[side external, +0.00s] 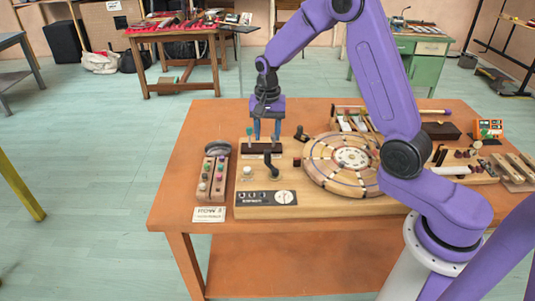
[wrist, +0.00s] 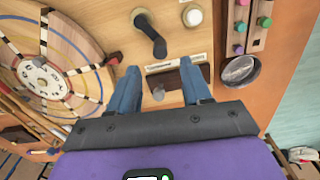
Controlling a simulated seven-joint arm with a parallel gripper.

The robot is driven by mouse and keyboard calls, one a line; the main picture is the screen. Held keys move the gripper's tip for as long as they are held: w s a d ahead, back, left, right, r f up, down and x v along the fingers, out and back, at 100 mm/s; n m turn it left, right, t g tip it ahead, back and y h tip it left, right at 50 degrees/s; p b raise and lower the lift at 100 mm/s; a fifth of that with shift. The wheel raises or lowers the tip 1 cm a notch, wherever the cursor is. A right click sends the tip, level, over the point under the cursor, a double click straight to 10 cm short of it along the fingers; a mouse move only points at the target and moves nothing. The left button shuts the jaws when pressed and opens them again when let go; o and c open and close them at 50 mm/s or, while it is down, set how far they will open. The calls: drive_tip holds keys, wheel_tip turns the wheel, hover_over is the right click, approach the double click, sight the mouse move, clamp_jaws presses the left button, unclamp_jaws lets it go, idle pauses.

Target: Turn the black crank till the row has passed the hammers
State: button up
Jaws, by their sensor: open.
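The black crank (side external: 271,166) stands on the wooden board, left of the round wooden disc (side external: 316,177). In the wrist view the crank (wrist: 148,32) lies just beyond my fingertips, its arm slanting to a dark knob. My gripper (side external: 266,136) points down behind the crank, over a dark block (side external: 259,150). In the wrist view my gripper (wrist: 160,80) is open with nothing held, and its fingers are apart from the crank. The disc (wrist: 62,28) bears dark radial strips with pegs. The hammers (side external: 352,123) seem to be the pale-headed pieces behind the disc; my arm hides part there.
A strip of coloured knobs (side external: 205,178) and a grey round dish (side external: 218,148) stand at the left. A white knob (side external: 247,171) is beside the crank. A small black-handled piece (side external: 301,134) stands right of my gripper.

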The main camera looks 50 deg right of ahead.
sight(267, 151)
wheel_tip(267, 151, down, 8)
drive_tip(key=shift+f, duration=0.1)
idle(0.4)
clamp_jaws()
